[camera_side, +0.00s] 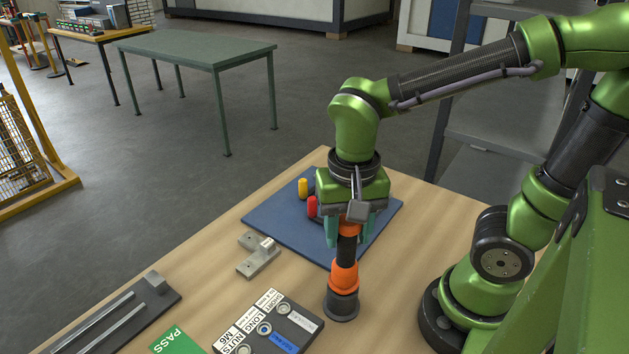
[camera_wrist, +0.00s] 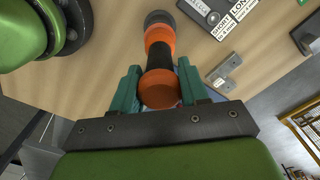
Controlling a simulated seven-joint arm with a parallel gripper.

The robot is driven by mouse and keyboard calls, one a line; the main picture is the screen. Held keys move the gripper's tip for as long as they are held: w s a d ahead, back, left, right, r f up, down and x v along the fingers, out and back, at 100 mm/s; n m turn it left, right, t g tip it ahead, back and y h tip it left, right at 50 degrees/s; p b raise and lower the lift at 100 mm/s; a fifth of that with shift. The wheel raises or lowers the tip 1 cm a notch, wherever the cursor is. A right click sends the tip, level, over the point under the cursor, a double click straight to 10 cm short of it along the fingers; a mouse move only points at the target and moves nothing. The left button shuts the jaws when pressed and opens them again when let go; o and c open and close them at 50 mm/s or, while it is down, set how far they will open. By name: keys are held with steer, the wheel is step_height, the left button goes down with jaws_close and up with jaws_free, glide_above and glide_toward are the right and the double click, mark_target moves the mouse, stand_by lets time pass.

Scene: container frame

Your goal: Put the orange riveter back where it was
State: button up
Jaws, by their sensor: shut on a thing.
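My gripper (camera_side: 347,232) points down over the wooden table, its teal fingers shut on the upper part of the orange riveter (camera_side: 344,275). The riveter is upright, with orange and black sections. Its lower end meets a dark round base (camera_side: 341,306) on the table; I cannot tell whether this is a separate holder or part of the tool. In the wrist view, the fingers (camera_wrist: 158,85) sit on either side of the riveter's orange end (camera_wrist: 160,90), and its black and orange body runs away from the camera. The gripped part is partly hidden in the side view.
A blue mat (camera_side: 275,222) with yellow (camera_side: 303,188) and red (camera_side: 312,206) pieces lies behind. A grey metal bracket (camera_side: 258,257), a labelled dark box (camera_side: 300,318), a green PASS card (camera_side: 177,342) and a railed dark plate (camera_side: 120,318) lie to the left.

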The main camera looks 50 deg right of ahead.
steer(key=shift+f, duration=0.4)
steer(key=shift+f, duration=0.35)
steer(key=o, duration=1.1)
steer(key=shift+c, duration=0.2)
steer(key=shift+r, duration=0.1)
